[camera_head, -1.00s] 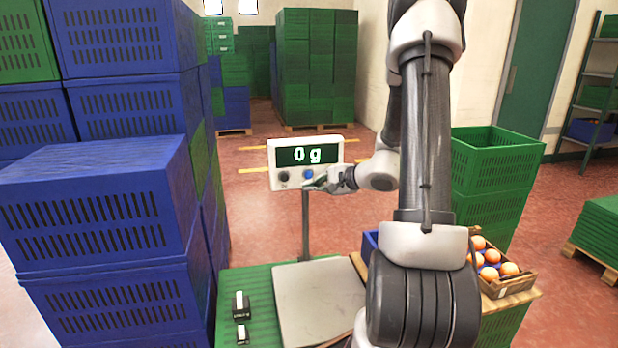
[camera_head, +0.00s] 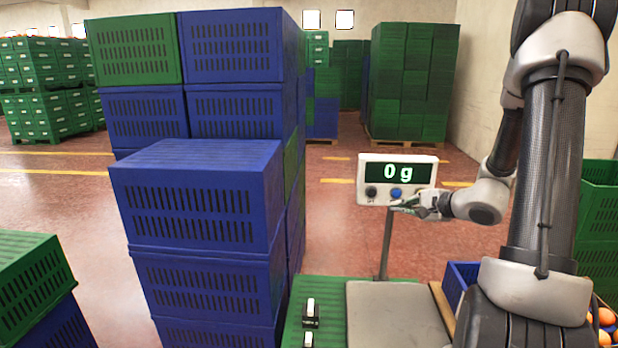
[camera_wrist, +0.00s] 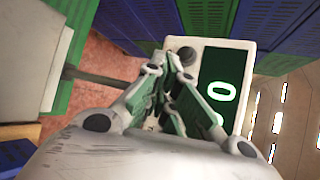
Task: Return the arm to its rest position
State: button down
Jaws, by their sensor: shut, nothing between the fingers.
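My arm stands bent at the right of the head view, its end reaching left to the scale's display. My gripper (camera_head: 408,207) is shut and empty, just below the scale display (camera_head: 397,180), which reads 0 g. In the wrist view my gripper (camera_wrist: 170,85) lies in front of the display (camera_wrist: 222,95), its fingers close together and partly covering the display's edge. Whether the fingertips touch the display I cannot tell. The scale plate (camera_head: 395,318) below is bare.
Blue crates (camera_head: 205,200) are stacked left of the scale. Oranges (camera_head: 606,318) show at the right edge, partly hidden by my arm. Green crate stacks (camera_head: 412,80) stand at the back.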

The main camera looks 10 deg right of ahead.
jog(key=s+a+n+g, duration=0.2)
jog(key=s+g, duration=0.1)
jog(key=s, duration=0.4)
jog(key=s+a+r+n+g+y, duration=0.1)
jog(key=s+a+n+g, duration=0.2)
jog(key=s, duration=0.4)
jog(key=s+a+n+g, duration=0.15)
jog(key=s+g, duration=0.25)
jog(key=s, duration=0.4)
jog(key=s+r+n+t+h, duration=0.1)
jog(key=s+r+n+h, duration=0.2)
jog(key=r+n, duration=0.2)
jog(key=s+r+n+t+h, duration=0.1)
jog(key=s+r+n+h, duration=0.2)
jog(key=r, duration=0.6)
jog(key=shift+s+d+n+t, duration=0.3)
jog(key=shift+s+n, duration=0.15)
jog(key=shift+n, duration=0.8)
